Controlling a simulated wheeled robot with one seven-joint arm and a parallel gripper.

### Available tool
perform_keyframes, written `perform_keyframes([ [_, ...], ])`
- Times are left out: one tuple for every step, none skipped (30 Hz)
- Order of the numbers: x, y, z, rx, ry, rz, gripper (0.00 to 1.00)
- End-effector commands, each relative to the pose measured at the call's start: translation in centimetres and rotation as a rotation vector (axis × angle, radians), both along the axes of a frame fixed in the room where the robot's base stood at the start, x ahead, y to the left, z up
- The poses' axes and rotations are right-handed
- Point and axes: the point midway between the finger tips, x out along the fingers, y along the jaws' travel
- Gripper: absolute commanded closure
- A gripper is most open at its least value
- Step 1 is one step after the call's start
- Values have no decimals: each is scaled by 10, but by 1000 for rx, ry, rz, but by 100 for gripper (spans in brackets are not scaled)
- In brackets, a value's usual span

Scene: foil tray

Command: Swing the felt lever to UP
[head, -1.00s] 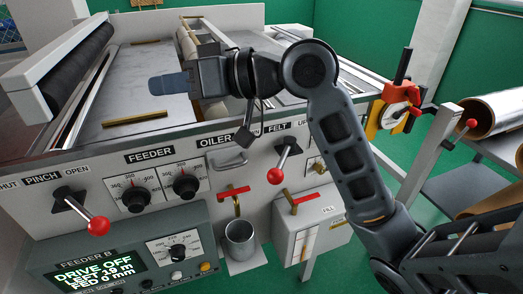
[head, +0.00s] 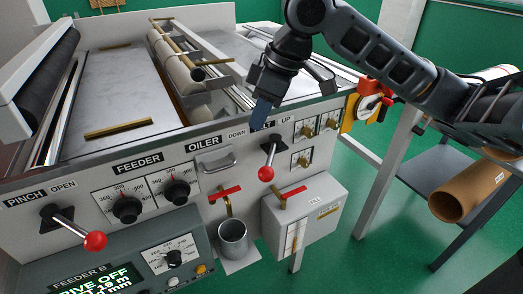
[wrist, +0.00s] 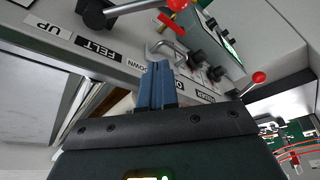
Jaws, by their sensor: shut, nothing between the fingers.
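My gripper (head: 262,115) is shut and empty just above the lever's pivot, covering most of the FELT label. The blue fingers (wrist: 157,85) appear apart from the lever.
Left of the lever are a metal handle (head: 219,162), a red-handled valve (head: 225,192) over a metal cup (head: 232,236), and the pinch lever (head: 75,228). A white box (head: 318,213) with a red handle sits below right. Small brass fittings (head: 306,128) are close on the right.

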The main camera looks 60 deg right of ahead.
Motion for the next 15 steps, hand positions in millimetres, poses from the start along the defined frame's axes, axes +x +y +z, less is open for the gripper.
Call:
perform_keyframes([
  [2, 1, -8, 3, 2, 0, 100],
  [4, 2, -13, 3, 2, -1, 100],
  [7, 3, -20, 3, 1, -1, 100],
  [9, 3, -25, 3, 2, -1, 100],
  [11, 4, -31, 3, 2, 0, 100],
  [14, 5, -38, 3, 1, 0, 100],
  [16, 5, -44, 3, 1, 0, 100],
  [18, 6, -50, 4, 1, 0, 100],
  [20, 7, -57, 3, 1, 0, 100],
  [23, 7, -62, 3, 1, 0, 100],
  [25, 8, -68, 4, 0, -1, 100],
  [27, 8, -75, 2, 1, 0, 100],
  [29, 9, -80, 3, 0, 1, 100],
  [23, 6, -79, 0, -1, -2, 100],
  [17, 4, -80, 0, -2, -4, 100],
])
